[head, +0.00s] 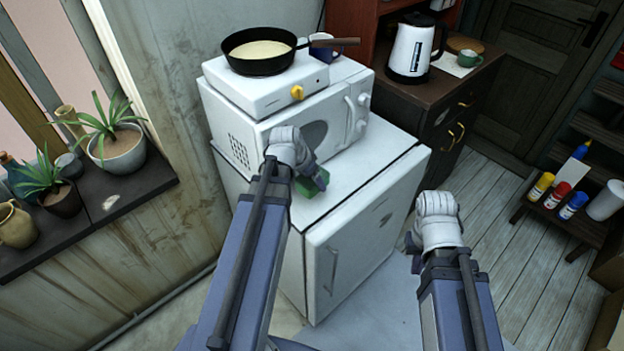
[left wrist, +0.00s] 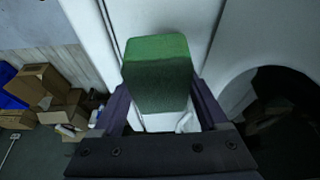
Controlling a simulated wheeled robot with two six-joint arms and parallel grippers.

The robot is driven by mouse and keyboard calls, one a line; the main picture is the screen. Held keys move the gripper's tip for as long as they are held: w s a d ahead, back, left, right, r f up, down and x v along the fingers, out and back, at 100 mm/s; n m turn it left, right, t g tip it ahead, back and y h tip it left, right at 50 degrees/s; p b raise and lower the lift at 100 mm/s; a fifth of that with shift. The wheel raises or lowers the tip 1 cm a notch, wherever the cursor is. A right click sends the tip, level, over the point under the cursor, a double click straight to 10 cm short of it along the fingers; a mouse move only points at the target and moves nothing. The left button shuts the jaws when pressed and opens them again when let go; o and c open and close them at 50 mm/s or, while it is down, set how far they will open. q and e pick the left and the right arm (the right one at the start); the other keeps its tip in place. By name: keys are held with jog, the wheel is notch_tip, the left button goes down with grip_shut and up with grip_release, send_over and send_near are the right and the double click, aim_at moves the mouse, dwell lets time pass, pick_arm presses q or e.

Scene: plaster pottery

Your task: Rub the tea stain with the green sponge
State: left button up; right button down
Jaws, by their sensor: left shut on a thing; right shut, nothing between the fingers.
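The green sponge (head: 311,190) is at the top of the small white fridge (head: 345,250), in front of the microwave (head: 290,125). My left gripper (head: 314,180) is shut on it. The left wrist view shows the sponge (left wrist: 158,70) between the two fingers. I cannot tell whether the sponge touches the fridge top. I see no clear tea stain on the fridge top; part of that surface is hidden behind my left gripper and arm. My right gripper (head: 411,243) is shut and empty, to the right of the fridge, above the floor.
A hotplate (head: 265,85) with a frying pan (head: 262,50) stands on the microwave. Potted plants (head: 118,150) line the left sill. Bottles (head: 557,195) stand on a right shelf.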

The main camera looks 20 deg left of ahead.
pick_arm(q)
jog(key=shift+r, duration=0.1)
notch_tip(320, 180, up, 3)
jog(key=p, duration=0.3)
jog(key=shift+r, duration=0.1)
dwell(0.4)
dwell(0.3)
